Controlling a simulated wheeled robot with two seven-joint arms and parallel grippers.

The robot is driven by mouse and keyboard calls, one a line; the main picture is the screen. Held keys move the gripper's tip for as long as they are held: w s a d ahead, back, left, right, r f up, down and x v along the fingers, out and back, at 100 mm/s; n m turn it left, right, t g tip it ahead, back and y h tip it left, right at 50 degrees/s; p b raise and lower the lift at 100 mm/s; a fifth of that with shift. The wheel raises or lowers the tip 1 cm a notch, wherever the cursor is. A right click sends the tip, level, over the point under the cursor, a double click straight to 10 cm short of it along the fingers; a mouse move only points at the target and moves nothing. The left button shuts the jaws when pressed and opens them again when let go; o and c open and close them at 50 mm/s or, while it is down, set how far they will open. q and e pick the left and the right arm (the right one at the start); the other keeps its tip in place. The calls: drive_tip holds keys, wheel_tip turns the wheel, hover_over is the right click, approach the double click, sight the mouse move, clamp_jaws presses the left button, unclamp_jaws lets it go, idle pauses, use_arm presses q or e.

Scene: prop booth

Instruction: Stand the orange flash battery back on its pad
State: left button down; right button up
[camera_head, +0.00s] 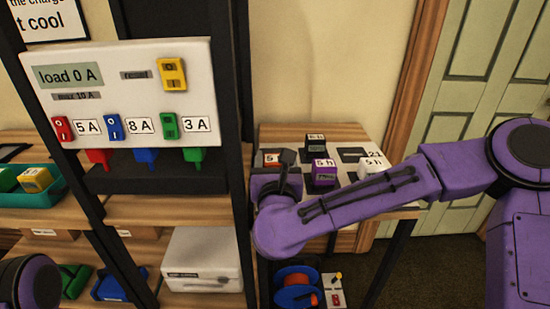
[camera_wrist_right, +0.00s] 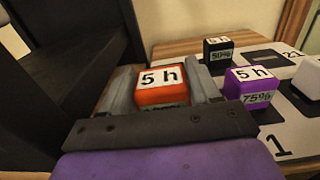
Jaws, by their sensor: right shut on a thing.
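The orange battery (camera_wrist_right: 160,97), with a white "5 h" top, is between the two grey fingers of my right gripper (camera_wrist_right: 165,92), which is shut on it. It looks upright in the right wrist view. In the head view only a bit of the orange battery (camera_head: 270,159) shows behind my right gripper (camera_head: 283,170). The white board (camera_wrist_right: 299,130) with dark pads lies to the right of it. A bare dark pad (camera_head: 352,154) shows at the board's back right. I cannot tell which pad is the orange battery's. My left gripper is out of view.
A purple battery (camera_wrist_right: 250,85), a black battery (camera_wrist_right: 218,56) and a white battery (camera_head: 372,168) stand on the board, close to my right gripper. A dark rack post (camera_head: 240,120) and the load panel (camera_head: 120,90) stand to the left.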

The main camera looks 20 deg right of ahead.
sight(275, 163)
drive_tip(key=x, duration=0.3)
drive_tip(key=shift+w, duration=0.2)
drive_tip(key=f, duration=0.3)
drive_tip(key=shift+w+d+f+p, duration=0.15)
drive_tip(key=shift+w+p, duration=0.15)
drive_tip(key=shift+f+b, duration=0.35)
drive_tip(key=o, duration=1.3)
drive_tip(key=shift+r, duration=0.1)
drive_tip(key=shift+r+p, duration=0.2)
drive_tip(key=shift+p, duration=0.1)
drive_tip(key=b+v, duration=0.1)
drive_tip(key=v, duration=1.1)
drive_tip(key=shift+b, duration=0.4)
